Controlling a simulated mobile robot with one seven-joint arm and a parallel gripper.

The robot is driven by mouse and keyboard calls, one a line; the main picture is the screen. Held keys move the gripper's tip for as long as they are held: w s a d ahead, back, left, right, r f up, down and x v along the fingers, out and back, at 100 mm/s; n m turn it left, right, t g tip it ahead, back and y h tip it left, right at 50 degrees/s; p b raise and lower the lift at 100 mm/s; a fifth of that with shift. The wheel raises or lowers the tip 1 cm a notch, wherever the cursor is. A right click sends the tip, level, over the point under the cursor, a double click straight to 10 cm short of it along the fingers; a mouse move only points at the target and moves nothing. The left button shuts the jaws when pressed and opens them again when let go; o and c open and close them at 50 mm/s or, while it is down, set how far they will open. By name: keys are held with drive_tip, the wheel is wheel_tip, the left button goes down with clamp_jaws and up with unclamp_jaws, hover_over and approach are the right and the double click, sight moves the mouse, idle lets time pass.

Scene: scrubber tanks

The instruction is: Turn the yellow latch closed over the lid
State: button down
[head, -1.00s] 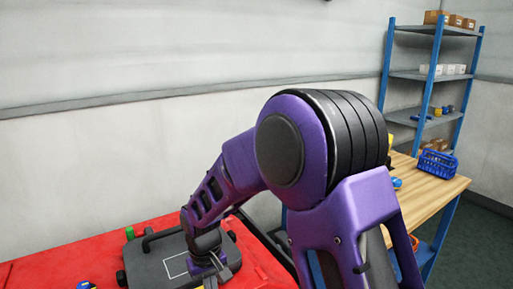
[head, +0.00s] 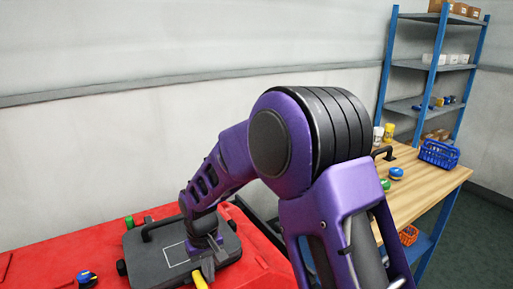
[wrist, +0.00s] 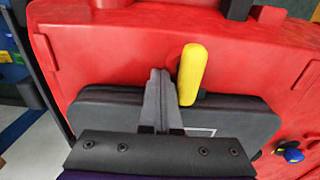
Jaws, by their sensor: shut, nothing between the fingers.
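The dark grey lid (head: 147,262) lies on the red tank (head: 68,262); the wrist view shows its dark top (wrist: 245,122) with a white outlined rectangle. The yellow latch (head: 200,280) is at the lid's near edge in the head view. In the wrist view the latch (wrist: 193,73) reaches out from the lid's edge, mostly over red tank surface. My gripper (wrist: 159,74) is shut and empty. Its fingertips are just left of the latch in the wrist view; I cannot tell whether they touch it. In the head view my arm partly hides the lid.
A blue and yellow knob (head: 87,278) sits on the red tank, left of the lid. A green cap (head: 129,220) is behind the lid. At right are a wooden table (head: 425,185) with a blue basket (head: 439,153) and a blue shelf rack (head: 428,62).

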drive_tip(key=shift+s+a+r+p, duration=0.2)
drive_tip(key=shift+r+p, duration=0.4)
drive_tip(key=shift+r, duration=0.2)
drive_tip(key=shift+s+a+r+p, duration=0.1)
drive_tip(key=shift+a+r+p, duration=0.1)
drive_tip(key=shift+r+p, duration=0.45)
drive_tip(key=r+p, duration=0.2)
drive_tip(key=r, duration=0.2)
drive_tip(key=shift+d+r+p, duration=0.15)
drive_tip(key=shift+d+p, duration=0.05)
drive_tip(key=shift+p, duration=0.1)
